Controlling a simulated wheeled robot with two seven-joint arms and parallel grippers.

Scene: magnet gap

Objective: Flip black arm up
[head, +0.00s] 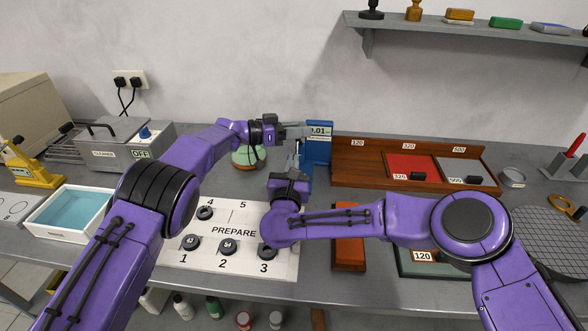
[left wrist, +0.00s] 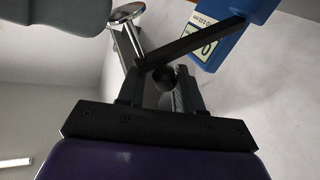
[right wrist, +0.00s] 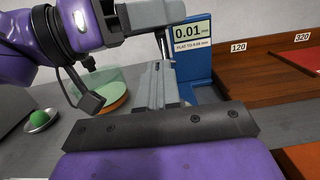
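The blue gauge stand (head: 319,148) stands at the back against the wall. Its display reads 0.01 in the right wrist view (right wrist: 192,45). The black arm (left wrist: 195,45) shows in the left wrist view as a slanted dark bar running from the blue stand towards my left fingertips.
A white PREPARE mat (head: 232,248) with several black round pieces lies in front. A wooden rack (head: 345,165) with red and grey sheets is right of the stand. A green-topped round dish (right wrist: 105,88) is left of my right gripper. A CLEANER box (head: 125,145) stands at left.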

